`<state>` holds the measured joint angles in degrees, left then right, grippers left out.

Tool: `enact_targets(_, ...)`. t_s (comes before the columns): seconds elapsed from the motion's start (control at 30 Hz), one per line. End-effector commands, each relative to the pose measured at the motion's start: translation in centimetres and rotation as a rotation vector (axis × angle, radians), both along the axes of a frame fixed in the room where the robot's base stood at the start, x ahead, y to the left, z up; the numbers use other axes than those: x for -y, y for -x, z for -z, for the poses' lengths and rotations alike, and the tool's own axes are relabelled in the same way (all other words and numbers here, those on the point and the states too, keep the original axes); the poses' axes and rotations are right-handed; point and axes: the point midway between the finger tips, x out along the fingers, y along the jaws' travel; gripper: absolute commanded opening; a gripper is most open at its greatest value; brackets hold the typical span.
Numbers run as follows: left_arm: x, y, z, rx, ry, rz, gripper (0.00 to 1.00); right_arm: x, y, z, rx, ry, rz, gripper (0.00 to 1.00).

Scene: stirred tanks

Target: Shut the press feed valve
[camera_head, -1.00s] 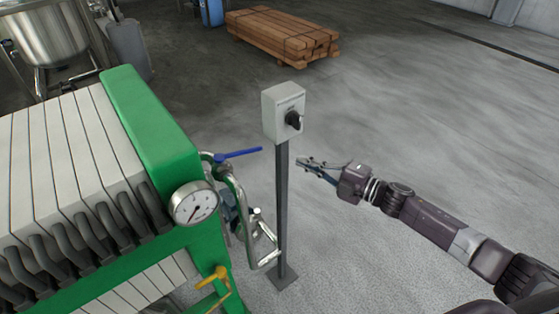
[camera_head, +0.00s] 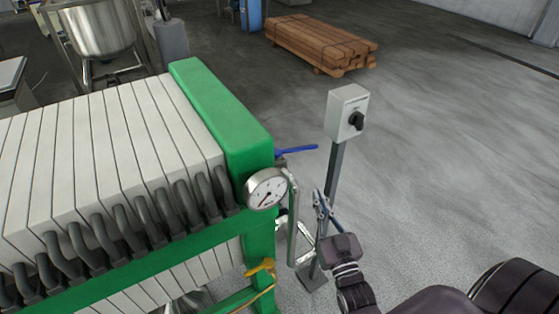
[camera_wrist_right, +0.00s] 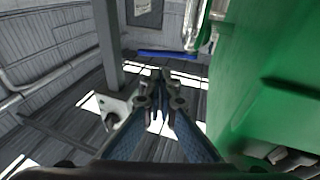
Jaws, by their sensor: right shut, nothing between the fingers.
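A valve lever with a blue handle (camera_head: 297,151) sticks out to the right from the pipework at the end of the green press frame (camera_head: 222,118). The blue handle also shows in the right wrist view (camera_wrist_right: 165,54), beyond my fingers. A yellow handle (camera_head: 262,267) sits lower on the press; I cannot tell from labels which valve is the feed valve. My right gripper (camera_head: 321,200) is below and right of the blue handle, apart from it, in front of the switch post. Its fingers (camera_wrist_right: 160,108) are shut and empty. My left gripper is out of view.
A pressure gauge (camera_head: 266,188) and a bent metal pipe (camera_head: 292,222) stand close left of my right gripper. A grey switch box (camera_head: 347,112) with a black knob tops the post (camera_head: 334,172). Stacked timber (camera_head: 318,43) lies behind; the floor at right is clear.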

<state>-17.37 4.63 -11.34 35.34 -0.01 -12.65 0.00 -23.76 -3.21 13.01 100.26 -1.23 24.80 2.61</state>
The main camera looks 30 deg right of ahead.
Motion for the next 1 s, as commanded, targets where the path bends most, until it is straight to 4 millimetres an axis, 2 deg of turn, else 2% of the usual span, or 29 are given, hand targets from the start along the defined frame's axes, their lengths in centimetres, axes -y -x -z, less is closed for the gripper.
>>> enact_targets(0.07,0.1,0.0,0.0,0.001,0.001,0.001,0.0,0.7,0.6,-0.1,0.004,-0.015,0.023,0.0)
enact_targets(0.17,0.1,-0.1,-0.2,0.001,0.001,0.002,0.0,1.0,0.0,-0.4,0.008,-0.019,0.028,0.0)
enact_targets(0.27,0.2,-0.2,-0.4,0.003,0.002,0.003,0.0,1.3,-1.4,-0.8,0.009,-0.017,0.026,0.0)
enact_targets(0.7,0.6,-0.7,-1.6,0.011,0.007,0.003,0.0,3.3,-10.0,-2.6,0.007,-0.016,0.024,0.0)
enact_targets(0.8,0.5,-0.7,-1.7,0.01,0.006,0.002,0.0,3.6,-11.3,-2.8,0.007,-0.017,0.024,0.0)
enact_targets(1.0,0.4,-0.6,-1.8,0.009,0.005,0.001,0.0,3.9,-12.5,-2.9,0.005,-0.017,0.024,0.0)
